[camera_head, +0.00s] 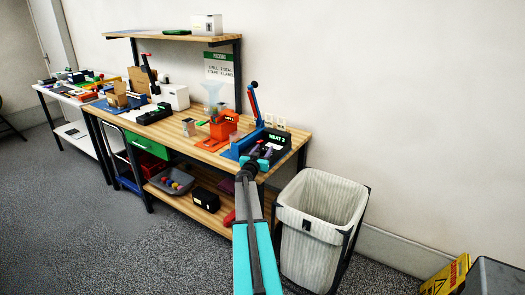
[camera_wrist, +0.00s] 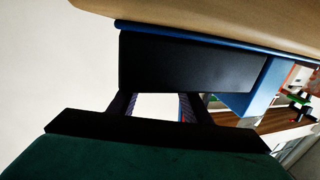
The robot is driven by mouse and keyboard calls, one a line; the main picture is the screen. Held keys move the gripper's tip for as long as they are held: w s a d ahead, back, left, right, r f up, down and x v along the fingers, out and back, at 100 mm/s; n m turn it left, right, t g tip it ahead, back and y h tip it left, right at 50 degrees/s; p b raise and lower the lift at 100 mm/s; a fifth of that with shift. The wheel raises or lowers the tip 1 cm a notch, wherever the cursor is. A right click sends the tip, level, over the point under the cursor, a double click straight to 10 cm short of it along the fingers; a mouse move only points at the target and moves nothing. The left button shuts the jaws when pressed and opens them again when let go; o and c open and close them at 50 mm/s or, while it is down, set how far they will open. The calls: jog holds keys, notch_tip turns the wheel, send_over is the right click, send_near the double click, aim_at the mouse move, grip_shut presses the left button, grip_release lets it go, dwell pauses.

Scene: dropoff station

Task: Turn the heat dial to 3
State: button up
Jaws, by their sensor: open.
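A blue and black machine (camera_head: 240,147) with a raised blue-and-red lever stands at the right end of the wooden bench. Its dark display (camera_head: 277,138) shows green text that reads HEAT and a digit too small to read surely. The heat dial cannot be made out; my arm and gripper cover part of the machine's front. My gripper (camera_head: 262,156) is at the machine's front, below the display. In the wrist view my gripper (camera_wrist: 157,103) is open with a pale gap between its fingers. A large black panel (camera_wrist: 185,62) lies just beyond the fingertips; contact cannot be told.
An orange device (camera_head: 222,128) with a clear funnel stands left of the machine on the bench (camera_head: 190,137). A lined bin (camera_head: 318,225) stands right of my arm. A grey tray (camera_head: 172,181) and a black box (camera_head: 205,201) are on the lower shelf.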

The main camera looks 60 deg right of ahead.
jog(key=c, duration=1)
jog(key=shift+c, duration=0.2)
jog(key=shift+w+r+m+g+p, duration=0.2)
jog(key=shift+m+g+p, duration=0.3)
jog(key=shift+p, duration=0.85)
jog(key=m+g+p, duration=0.1)
jog(key=g+p, duration=0.1)
jog(key=p, duration=0.1)
jog(key=shift+h, duration=0.3)
jog(key=shift+m+g+p, duration=0.6)
jog(key=shift+g+p, duration=0.4)
jog(key=shift+p, duration=0.15)
jog(key=shift+f+m+g+p, duration=0.1)
jog(key=shift+m+g+p, duration=0.5)
jog(key=shift+g, duration=0.3)
jog(key=shift+m+g+p, duration=0.3)
jog(key=shift+m+g, duration=0.2)
jog(key=shift+g, duration=0.3)
jog(key=shift+f+m+g, duration=0.1)
jog(key=shift+m+g, duration=0.2)
jog(key=shift+g, duration=0.1)
